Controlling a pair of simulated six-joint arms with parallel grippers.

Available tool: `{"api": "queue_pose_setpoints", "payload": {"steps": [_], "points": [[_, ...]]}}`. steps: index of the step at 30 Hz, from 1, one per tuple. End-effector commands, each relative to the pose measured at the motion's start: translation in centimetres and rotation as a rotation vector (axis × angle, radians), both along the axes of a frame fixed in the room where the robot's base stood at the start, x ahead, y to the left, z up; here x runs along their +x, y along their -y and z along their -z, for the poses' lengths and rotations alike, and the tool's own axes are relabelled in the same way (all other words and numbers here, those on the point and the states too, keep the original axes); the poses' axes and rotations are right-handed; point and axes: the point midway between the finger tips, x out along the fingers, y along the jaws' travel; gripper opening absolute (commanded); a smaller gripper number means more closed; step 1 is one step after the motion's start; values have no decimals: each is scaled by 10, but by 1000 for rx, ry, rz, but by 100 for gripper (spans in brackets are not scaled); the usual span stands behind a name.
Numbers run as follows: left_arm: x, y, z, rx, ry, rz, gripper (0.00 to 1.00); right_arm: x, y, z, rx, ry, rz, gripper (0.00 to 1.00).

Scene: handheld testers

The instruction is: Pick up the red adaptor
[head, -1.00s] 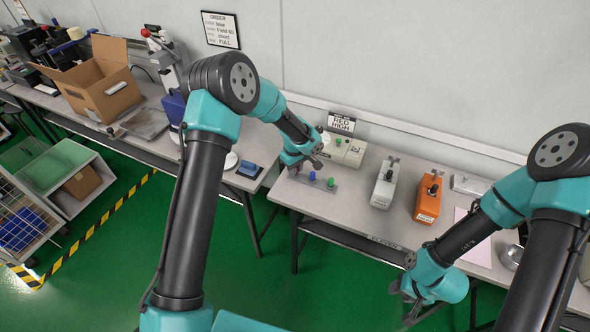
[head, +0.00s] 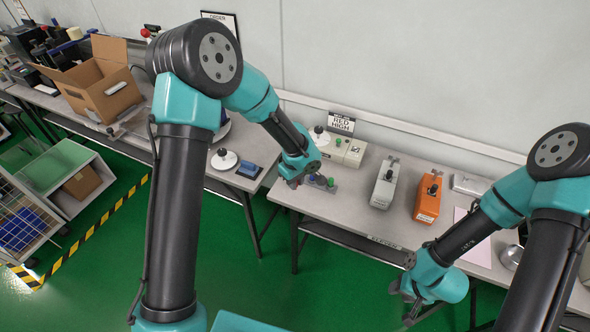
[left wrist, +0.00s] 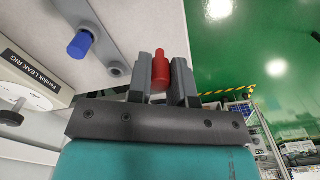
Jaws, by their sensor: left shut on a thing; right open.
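The red adaptor (left wrist: 161,70) stands between the two fingers of my left gripper (left wrist: 161,80) in the left wrist view, and the fingers are shut on it. In the head view my left gripper (head: 293,181) is at the left end of the grey adaptor rack (head: 345,189), and it hides the red adaptor. The rack also shows in the left wrist view (left wrist: 95,32), with an empty hole near the gripper. A blue adaptor (left wrist: 80,44) and a green adaptor (head: 331,182) stand in the rack. My right gripper (head: 408,297) is open and empty, low in front of the table.
A cream leak rig (head: 350,152) stands behind the rack, under a sign (head: 341,122) reading "RED HIGH". A white tester (head: 384,185) and an orange tester (head: 429,198) stand to the right. A blue device (head: 249,169) lies on the left table.

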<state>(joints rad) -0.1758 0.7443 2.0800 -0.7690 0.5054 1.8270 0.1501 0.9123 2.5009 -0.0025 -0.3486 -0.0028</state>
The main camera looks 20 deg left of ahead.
Motion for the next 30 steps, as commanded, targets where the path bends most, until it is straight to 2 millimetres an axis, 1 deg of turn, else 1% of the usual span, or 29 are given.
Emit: {"api": "queue_pose_setpoints", "payload": {"steps": [1, 6, 11, 16, 30], "points": [[-12, 3, -2, 0, -1, 4, 0, 0, 0, 0, 0, 0, 0, 43], [-40, 11, -4, 0, -1, 2, 0, 0, 0, 0, 0, 0, 0, 43], [-55, 15, -5, 0, 0, 1, 0, 0, 0, 0, 0, 0, 0, 43], [-59, 17, -6, -1, 1, -1, 0, 0, 0, 0, 0, 0, 0, 43], [-58, 16, -6, -1, 1, -3, 0, 0, 0, 0, 0, 0, 0, 43]]}}
